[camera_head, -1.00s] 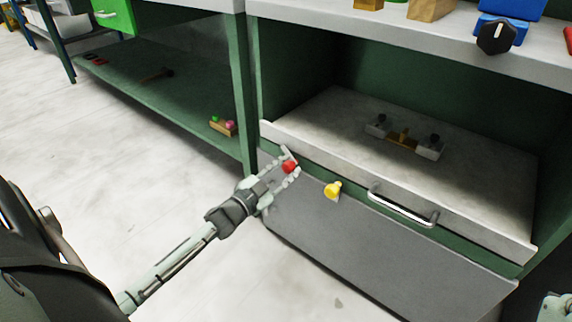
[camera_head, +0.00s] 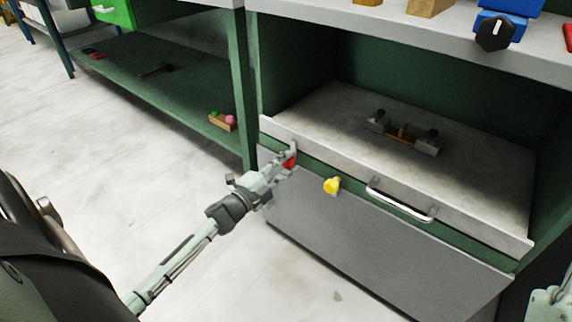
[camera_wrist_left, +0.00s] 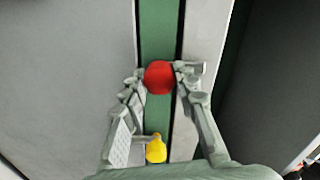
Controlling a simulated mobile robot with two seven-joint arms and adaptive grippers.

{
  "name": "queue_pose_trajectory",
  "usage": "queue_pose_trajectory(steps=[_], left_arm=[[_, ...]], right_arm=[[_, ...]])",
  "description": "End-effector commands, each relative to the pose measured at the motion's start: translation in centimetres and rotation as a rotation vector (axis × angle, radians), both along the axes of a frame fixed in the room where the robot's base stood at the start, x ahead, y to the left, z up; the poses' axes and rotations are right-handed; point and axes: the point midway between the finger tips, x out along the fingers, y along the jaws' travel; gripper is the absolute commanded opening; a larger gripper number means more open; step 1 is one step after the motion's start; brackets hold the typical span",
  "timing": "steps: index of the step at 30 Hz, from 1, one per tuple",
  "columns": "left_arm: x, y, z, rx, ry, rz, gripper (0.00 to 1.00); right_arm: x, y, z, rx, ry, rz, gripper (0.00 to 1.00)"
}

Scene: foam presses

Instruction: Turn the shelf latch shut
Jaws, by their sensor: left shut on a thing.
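The shelf (camera_head: 480,205) is a pale pull-out board with a green front strip. A round red knob (camera_head: 289,163) sits on this strip near its left end. A yellow knob (camera_head: 332,185) sits to its right and looks like a turn latch. My left gripper (camera_head: 287,160) is shut on the red knob and partly hides it in the head view. In the left wrist view the red knob (camera_wrist_left: 159,77) lies between the fingertips, and the yellow knob (camera_wrist_left: 156,150) is below, near the left finger. My right gripper is not clearly seen.
A metal bar handle (camera_head: 402,204) is right of the yellow knob. A grey panel (camera_head: 390,245) hangs below the strip. A small block fixture (camera_head: 404,133) stands on the shelf. A black knob on a blue box (camera_head: 494,32) is above. The floor at left is clear.

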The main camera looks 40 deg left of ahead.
Motion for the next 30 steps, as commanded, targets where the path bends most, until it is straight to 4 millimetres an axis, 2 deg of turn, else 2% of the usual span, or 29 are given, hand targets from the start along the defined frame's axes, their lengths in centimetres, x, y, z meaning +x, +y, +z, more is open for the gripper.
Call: queue_pose_trajectory(steps=[20,21,25,30], left_arm=[[-0.01,-0.10,-0.04,0.060,-0.005,-0.002,0.00],[-0.01,-0.10,-0.04,0.060,-0.005,-0.002,0.32],[-0.01,-0.07,-0.02,0.060,-0.005,-0.001,0.48],[0.00,-0.05,-0.02,0.059,-0.005,0.000,0.49]], right_arm=[[-0.02,-0.07,0.36,0.003,-0.022,-0.001,0.00],[-0.02,-0.08,0.34,0.003,-0.021,-0.002,0.00],[-0.04,-0.08,0.28,0.004,-0.019,-0.002,0.00],[-0.07,-0.09,0.16,0.004,-0.014,-0.003,0.00]])
